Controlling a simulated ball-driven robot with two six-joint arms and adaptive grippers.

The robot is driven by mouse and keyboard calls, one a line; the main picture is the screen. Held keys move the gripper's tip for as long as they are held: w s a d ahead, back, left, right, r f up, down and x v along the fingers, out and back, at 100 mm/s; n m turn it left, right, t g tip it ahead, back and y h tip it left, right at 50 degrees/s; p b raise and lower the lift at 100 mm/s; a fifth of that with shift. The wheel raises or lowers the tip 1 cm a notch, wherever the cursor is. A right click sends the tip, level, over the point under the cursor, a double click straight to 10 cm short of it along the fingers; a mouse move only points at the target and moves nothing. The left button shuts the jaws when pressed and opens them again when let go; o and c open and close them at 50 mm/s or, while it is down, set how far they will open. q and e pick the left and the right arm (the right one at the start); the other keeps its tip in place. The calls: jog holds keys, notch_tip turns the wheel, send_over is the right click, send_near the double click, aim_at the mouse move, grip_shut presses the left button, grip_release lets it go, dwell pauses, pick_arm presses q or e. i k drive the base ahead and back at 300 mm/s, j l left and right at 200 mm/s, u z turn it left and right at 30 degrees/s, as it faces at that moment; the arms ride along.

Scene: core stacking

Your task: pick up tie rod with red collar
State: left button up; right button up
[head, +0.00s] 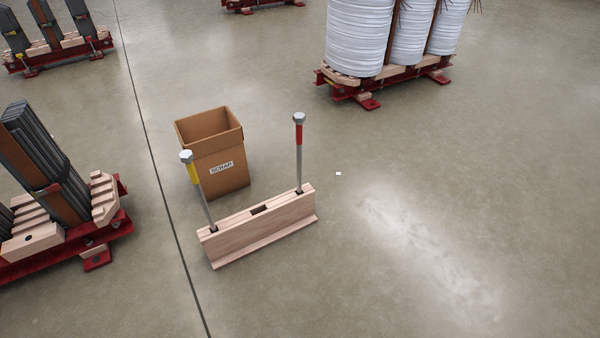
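The tie rod with the red collar (299,135) stands nearly upright in the right end of a wooden block (262,229) on the floor. It has a silver hex head on top, the red collar just below it, and a grey shaft going down into the block. A second tie rod with a yellow collar (193,172) stands in the left end of the same block, leaning slightly to the left. Neither of my grippers shows in the head view.
An open cardboard box labelled SCRAP (222,168) stands right behind the block. A red-based core stack (60,190) is at the left, and white coils on a red frame (372,85) are at the back right.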

aim_at(299, 118)
jog(key=i+l, duration=0.25)
jog(key=i+l+u, duration=0.1)
jog(key=l, duration=0.35)
jog(key=i+l, duration=0.3)
jog(key=i+l+u, duration=0.1)
jog(key=i+l, duration=0.15)
jog(key=l, duration=0.2)
jog(key=l+u, duration=0.1)
jog(key=u, duration=1.75)
